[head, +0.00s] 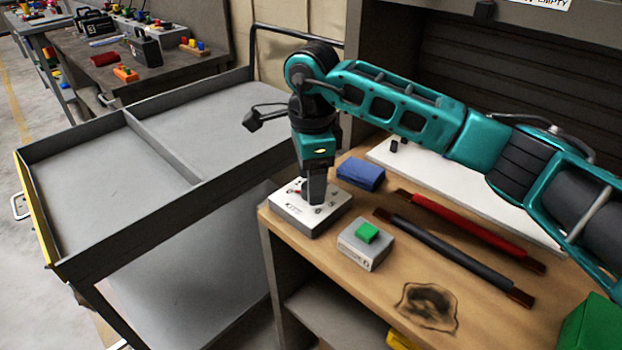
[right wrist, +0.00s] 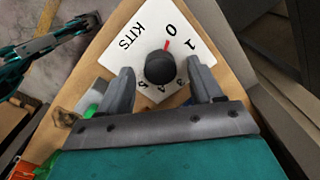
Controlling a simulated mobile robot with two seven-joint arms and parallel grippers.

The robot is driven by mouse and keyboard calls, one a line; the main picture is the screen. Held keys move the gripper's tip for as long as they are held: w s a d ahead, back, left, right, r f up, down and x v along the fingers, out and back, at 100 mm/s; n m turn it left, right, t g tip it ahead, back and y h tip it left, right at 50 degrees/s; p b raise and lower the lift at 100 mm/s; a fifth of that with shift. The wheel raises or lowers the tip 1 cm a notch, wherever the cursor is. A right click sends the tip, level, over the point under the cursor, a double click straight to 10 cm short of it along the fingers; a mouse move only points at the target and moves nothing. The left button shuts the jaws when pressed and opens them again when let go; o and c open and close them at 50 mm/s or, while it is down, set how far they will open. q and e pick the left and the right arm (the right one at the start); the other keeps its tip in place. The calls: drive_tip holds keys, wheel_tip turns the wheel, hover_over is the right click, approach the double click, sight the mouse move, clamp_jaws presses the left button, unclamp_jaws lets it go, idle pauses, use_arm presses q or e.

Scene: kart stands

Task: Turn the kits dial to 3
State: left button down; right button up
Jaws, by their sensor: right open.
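The kits dial is a round black knob (right wrist: 160,70) on a white box (head: 298,220) marked KITS, at the near left corner of the wooden bench. Its red pointer points to about 0. The numbers run clockwise from 0 and 1, with 3 and others below, partly hidden by the knob. My right gripper (head: 314,196) points down over the dial. In the right wrist view its fingers (right wrist: 160,67) are open, one on each side of the knob; I cannot tell if they touch it. My left arm (right wrist: 35,55) shows small at the upper left there, its gripper unclear.
A white box with a green button (head: 367,232) and a blue block (head: 361,174) stand close to the dial box. Red (head: 470,231) and black (head: 455,254) bars lie to the right, before a white panel (head: 520,217). A grey kart (head: 205,180) stands left of the bench.

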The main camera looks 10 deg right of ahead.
drive_tip(key=shift+f, duration=0.35)
drive_tip(key=shift+c, duration=0.3)
drive_tip(key=c, duration=1)
